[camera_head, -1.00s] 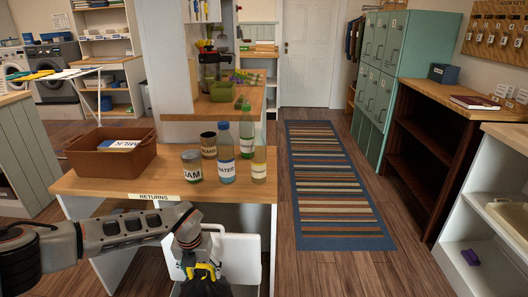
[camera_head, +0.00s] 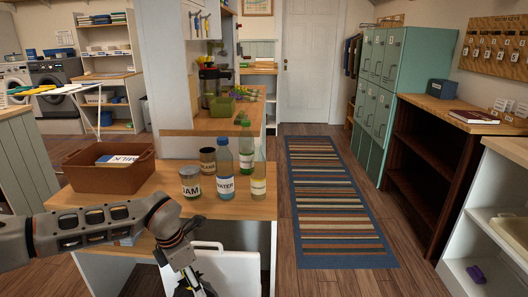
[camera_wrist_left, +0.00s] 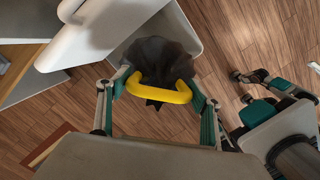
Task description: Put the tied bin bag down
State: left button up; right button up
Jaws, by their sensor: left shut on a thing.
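My left gripper (camera_wrist_left: 160,100) is shut on the yellow tie (camera_wrist_left: 160,93) of the dark bin bag (camera_wrist_left: 160,62) in the left wrist view. The bag hangs beyond the fingers, close to white panels of the bin (camera_wrist_left: 110,25); I cannot tell whether it touches them. In the head view my left gripper (camera_head: 188,287) is at the bottom edge, beside the white bin (camera_head: 228,272), and the bag is mostly out of frame. A teal and grey gripper, apparently my right one (camera_wrist_left: 255,95), shows at the right of the wrist view; its opening is unclear.
A wooden counter (camera_head: 225,207) stands behind the bin with a brown basket (camera_head: 90,176), a jam tin (camera_head: 190,183) and bottles (camera_head: 224,170). A striped rug (camera_head: 335,200) lies to the right. Wooden floor (camera_wrist_left: 275,45) is bare right of the bag in the wrist view.

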pick_arm(q)
jog(key=s+a+r+m+g+b, duration=0.15)
jog(key=s+r+m, duration=0.3)
jog(key=m, duration=0.45)
jog(key=s+a+r+m+y+b, duration=0.1)
jog(key=s+r+m+b, duration=0.15)
jog(key=s+m, duration=0.45)
jog(key=s+a+r+m+g+b, duration=0.15)
jog(key=s+r+m, duration=0.25)
jog(key=m, duration=0.6)
notch_tip(320, 180, up, 11)
jog(key=s+p, duration=0.2)
jog(key=p, duration=1.3)
jog(key=shift+s+a, duration=0.2)
jog(key=shift+s, duration=0.15)
pick_arm(e)
jog(key=shift+m, duration=0.3)
jog(key=r, duration=0.3)
jog(key=s+r, duration=0.1)
jog(key=r, duration=0.1)
jog(key=shift+s+a+r, duration=0.1)
jog(key=shift+a, duration=0.25)
